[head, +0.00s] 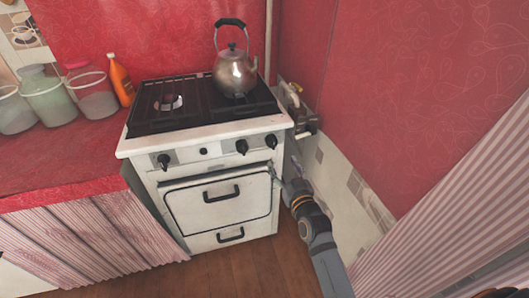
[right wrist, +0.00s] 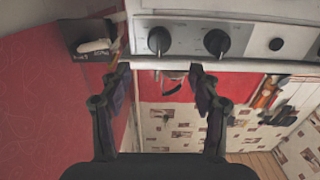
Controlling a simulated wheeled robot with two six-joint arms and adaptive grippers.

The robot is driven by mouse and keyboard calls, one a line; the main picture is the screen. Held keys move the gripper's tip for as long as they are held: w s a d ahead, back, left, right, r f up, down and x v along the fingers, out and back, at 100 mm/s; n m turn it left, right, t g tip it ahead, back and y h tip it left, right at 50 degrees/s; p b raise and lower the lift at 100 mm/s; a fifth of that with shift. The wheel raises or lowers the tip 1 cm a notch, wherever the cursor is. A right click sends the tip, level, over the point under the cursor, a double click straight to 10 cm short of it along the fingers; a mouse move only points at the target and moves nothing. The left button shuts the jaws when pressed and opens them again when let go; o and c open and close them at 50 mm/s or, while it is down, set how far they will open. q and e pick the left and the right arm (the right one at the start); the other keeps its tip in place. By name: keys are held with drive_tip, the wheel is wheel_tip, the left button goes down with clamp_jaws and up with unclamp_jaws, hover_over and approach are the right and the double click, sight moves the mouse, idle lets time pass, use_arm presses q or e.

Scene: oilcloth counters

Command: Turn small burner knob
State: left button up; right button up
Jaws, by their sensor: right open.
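The white stove (head: 225,135) stands against the red wall with black knobs along its front panel. The far-right knob (head: 271,141) and the knob beside it (head: 241,147) show at right, another knob (head: 164,161) at left. I cannot tell which serves the small burner. My right gripper (head: 282,168) is in front of the stove's right side. In the right wrist view, the open, empty gripper (right wrist: 159,70) has the far-right knob (right wrist: 159,41) beyond the gap between its fingers. The neighbouring knob (right wrist: 216,43) lies near one finger, with no clear contact. My left gripper is out of view.
A metal kettle (head: 235,72) stands on the stove's back right. A small round button (head: 203,151) sits between the knobs. The oven door (head: 220,200) is shut. Jars (head: 92,95) and an orange bottle (head: 120,80) stand on the left counter. The red wall is close on the right.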

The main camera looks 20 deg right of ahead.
sight(274, 146)
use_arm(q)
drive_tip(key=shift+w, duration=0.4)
use_arm(e)
drive_tip(key=w, duration=1)
drive_tip(key=shift+w+a, duration=0.15)
drive_tip(key=shift+w, duration=0.1)
drive_tip(key=c, duration=1.2)
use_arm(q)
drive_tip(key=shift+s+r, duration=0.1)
use_arm(e)
drive_tip(key=shift+o, duration=0.2)
